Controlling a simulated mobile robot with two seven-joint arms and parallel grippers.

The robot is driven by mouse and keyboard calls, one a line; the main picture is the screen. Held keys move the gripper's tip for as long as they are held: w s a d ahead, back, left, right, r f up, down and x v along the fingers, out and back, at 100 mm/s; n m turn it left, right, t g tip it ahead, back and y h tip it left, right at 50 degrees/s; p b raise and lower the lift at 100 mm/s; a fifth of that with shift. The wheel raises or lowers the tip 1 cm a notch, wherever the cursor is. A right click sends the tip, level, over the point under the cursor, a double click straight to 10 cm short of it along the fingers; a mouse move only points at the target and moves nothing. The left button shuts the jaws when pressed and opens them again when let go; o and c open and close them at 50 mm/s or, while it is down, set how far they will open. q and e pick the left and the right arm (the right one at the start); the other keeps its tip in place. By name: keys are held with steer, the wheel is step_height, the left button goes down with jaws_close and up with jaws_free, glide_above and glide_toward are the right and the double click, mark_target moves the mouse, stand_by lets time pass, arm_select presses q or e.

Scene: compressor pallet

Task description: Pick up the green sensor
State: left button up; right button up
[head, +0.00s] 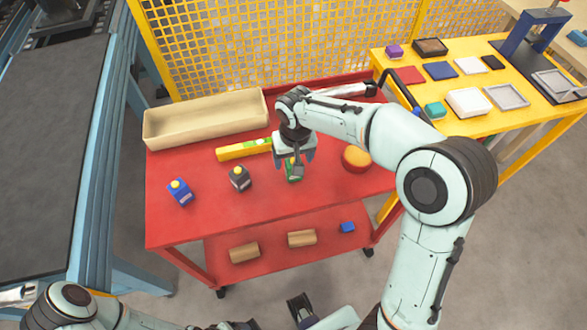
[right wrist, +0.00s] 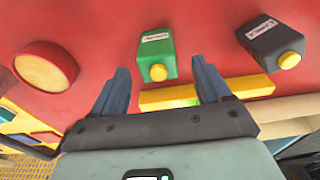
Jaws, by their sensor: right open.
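The green sensor (head: 293,172), a small block with a yellow knob and a white label, lies on the red cart top. It also shows in the right wrist view (right wrist: 156,50), knob towards my gripper. My right gripper (head: 295,162) is open and empty over the sensor, partly hiding it in the head view. In the right wrist view the fingers (right wrist: 160,66) are spread to either side of the sensor's line, with clear gaps beside it. I cannot see contact.
A dark grey sensor (head: 240,178) and a blue one (head: 180,192) stand left. A yellow spirit level (head: 244,150) lies close behind. A beige tray (head: 205,120) stands at the back. The front of the cart top is clear.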

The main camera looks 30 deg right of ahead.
step_height(320, 180, down, 5)
steer(key=shift+w+d+f, duration=0.15)
steer(key=shift+f, duration=0.05)
steer(key=c, duration=1.1)
